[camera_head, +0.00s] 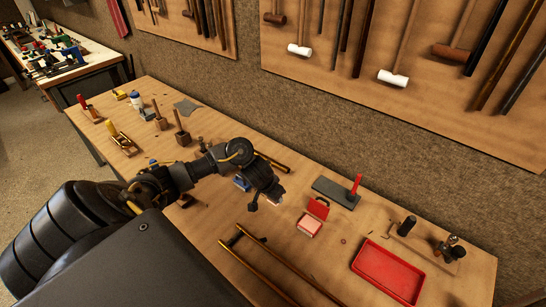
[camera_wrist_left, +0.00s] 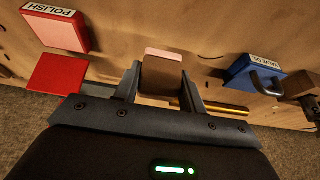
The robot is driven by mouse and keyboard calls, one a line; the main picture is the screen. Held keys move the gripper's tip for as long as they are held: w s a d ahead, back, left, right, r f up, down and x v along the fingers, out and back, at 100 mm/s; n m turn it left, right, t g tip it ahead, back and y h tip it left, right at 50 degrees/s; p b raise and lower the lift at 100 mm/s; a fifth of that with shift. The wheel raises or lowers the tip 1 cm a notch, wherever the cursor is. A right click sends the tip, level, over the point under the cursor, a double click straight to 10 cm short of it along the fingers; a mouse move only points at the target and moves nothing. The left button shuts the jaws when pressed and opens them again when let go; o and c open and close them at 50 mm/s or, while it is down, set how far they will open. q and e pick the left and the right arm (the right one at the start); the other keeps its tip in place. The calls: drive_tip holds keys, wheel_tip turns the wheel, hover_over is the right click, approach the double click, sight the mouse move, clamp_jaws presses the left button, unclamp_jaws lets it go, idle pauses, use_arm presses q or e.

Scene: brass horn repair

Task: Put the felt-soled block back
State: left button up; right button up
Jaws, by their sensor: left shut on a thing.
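My left gripper (camera_head: 266,201) is above the middle of the bench. In the left wrist view its two fingers (camera_wrist_left: 161,88) are shut on a brown block (camera_wrist_left: 162,76) with a pale pink felt edge (camera_wrist_left: 164,54). In the head view only a small pale part of the block shows below the fingers. I cannot tell whether the block touches the bench. A red tin labelled POLISH, with a pink pad (camera_head: 309,226), is close by; it also shows in the left wrist view (camera_wrist_left: 57,31). Its red lid (camera_head: 318,207) stands behind the pad. My right gripper is not in view.
A blue labelled item (camera_wrist_left: 254,76) lies on the block's other side. A grey slab (camera_head: 329,190) with a red-handled tool lies behind. Long brass tubes (camera_head: 268,267) lie in front, a red tray (camera_head: 388,271) to the right. Bare wood surrounds the tray.

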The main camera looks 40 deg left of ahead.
use_arm(q)
wheel_tip(320, 180, down, 3)
drive_tip(key=shift+w+a+r+b, duration=0.1)
drive_tip(key=shift+w+r+b, duration=0.05)
drive_tip(key=shift+b, duration=0.3)
drive_tip(key=shift+w+f, duration=0.1)
drive_tip(key=shift+f, duration=0.35)
drive_tip(key=shift+f, duration=0.15)
drive_tip(key=o, duration=0.9)
